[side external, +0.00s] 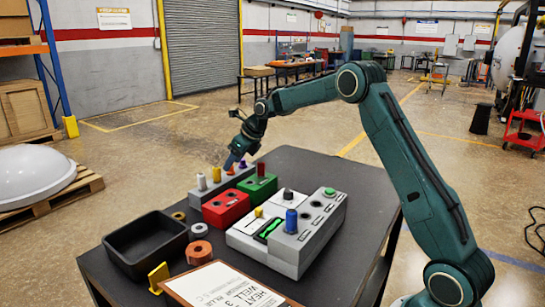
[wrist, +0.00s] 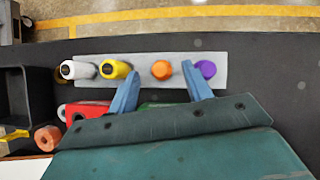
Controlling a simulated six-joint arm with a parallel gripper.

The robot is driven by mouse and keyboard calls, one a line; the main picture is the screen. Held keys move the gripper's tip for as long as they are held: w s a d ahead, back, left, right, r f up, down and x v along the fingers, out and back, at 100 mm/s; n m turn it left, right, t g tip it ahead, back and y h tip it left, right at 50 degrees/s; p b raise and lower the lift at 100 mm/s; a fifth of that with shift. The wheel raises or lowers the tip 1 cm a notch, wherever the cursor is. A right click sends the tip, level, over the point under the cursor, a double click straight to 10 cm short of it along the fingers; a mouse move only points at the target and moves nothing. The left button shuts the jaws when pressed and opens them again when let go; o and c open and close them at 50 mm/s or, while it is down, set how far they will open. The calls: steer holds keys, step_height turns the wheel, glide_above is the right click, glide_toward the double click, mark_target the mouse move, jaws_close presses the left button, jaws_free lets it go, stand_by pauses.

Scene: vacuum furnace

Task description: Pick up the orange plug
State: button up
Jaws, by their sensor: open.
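The orange plug (wrist: 161,70) stands in a grey rack (wrist: 225,72), between a yellow plug (wrist: 114,69) and a purple plug (wrist: 205,69). My gripper (wrist: 160,83) is open, with its blue fingers pointing toward the rack. In the wrist view the left finger ends between the yellow and orange plugs and the right finger ends between the orange and purple ones. Nothing is held. In the side view my gripper (side external: 231,160) is low over the rack's far end and partly covers the plugs there. I cannot tell whether the fingers touch anything.
A white plug (side external: 201,182) stands at the rack's left end. Red (side external: 226,207) and green (side external: 257,187) blocks sit close in front. A grey fixture (side external: 301,243) with a blue peg, a black tray (side external: 145,263), rings and a clipboard (side external: 220,285) fill the front of the table.

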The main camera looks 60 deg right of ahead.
steer(key=shift+x, duration=0.8)
steer(key=c, duration=1.1)
